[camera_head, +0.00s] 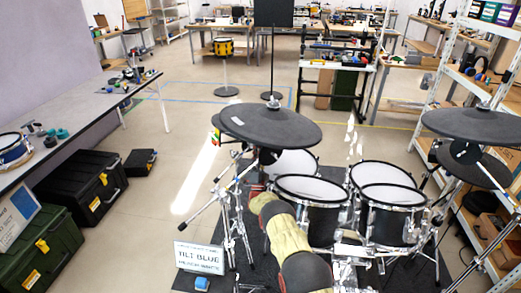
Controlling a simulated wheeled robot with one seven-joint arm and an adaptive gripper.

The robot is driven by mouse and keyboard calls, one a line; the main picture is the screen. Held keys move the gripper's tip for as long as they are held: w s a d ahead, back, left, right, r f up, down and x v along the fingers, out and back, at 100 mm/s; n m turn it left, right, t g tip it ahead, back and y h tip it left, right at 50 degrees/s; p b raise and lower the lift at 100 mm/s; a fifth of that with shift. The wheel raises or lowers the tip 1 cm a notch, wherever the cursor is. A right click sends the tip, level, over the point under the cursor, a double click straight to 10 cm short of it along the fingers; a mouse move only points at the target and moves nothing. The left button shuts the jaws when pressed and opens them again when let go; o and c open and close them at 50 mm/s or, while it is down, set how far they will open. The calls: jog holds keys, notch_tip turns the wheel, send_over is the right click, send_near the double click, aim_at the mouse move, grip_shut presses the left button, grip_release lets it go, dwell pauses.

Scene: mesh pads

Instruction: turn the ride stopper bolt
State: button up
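A large dark cymbal (290,130), which looks like the ride, stands on a chrome stand (236,190) left of the drums. A small metal stopper (273,102) sits on top of its centre. A dark round fitting (268,156) shows under the cymbal; I cannot make out a separate bolt. My arm (287,237), tan with dark bands, reaches up from the bottom edge. Its far end, with my gripper (257,188), is small and unclear below the cymbal, near the stand. I cannot see the fingers or anything held.
Black drums with white heads (312,188) stand close right of my arm on a dark mat. Two more dark cymbals (480,124) are at the right, by a white shelf (424,90). A "TILI BLUE" sign (200,257) stands at lower left.

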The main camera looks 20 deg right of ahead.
jog(key=shift+w+d+r, duration=0.15)
jog(key=shift+w+r, duration=0.15)
jog(key=shift+r, duration=0.05)
grip_shut()
dwell(0.5)
